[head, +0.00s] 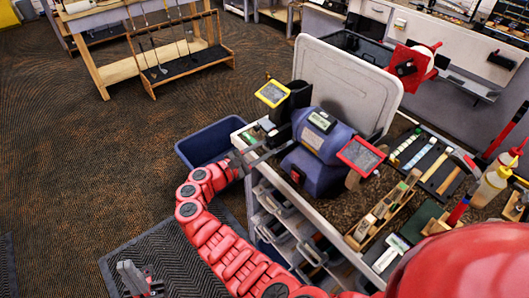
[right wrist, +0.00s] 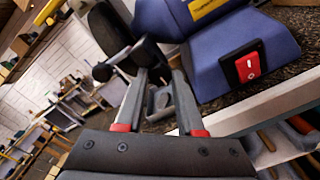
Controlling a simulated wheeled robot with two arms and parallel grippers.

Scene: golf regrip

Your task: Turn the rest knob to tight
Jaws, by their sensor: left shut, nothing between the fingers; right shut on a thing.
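The blue bench grinder (head: 322,150) stands on the workbench, with a yellow-framed shield (head: 272,93) and a red-framed shield (head: 361,155). My right gripper (head: 266,150) reaches its left end from the left. In the right wrist view, my right gripper (right wrist: 161,76) has its fingertips at the dark rest knob (right wrist: 147,54) beside the black wheel housing (right wrist: 107,30). It is shut on the knob, which the fingertips partly hide. Any tight mark is not readable. My left gripper (head: 135,275) is shut and empty, low at the left above a dark mat (head: 180,262).
A blue bin (head: 207,142) stands on the floor left of the bench. A grey lid-like panel (head: 348,80) stands behind the grinder. Tool trays (head: 436,165) and bottles (head: 490,187) crowd the bench's right side. The carpeted floor (head: 70,150) at left is clear.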

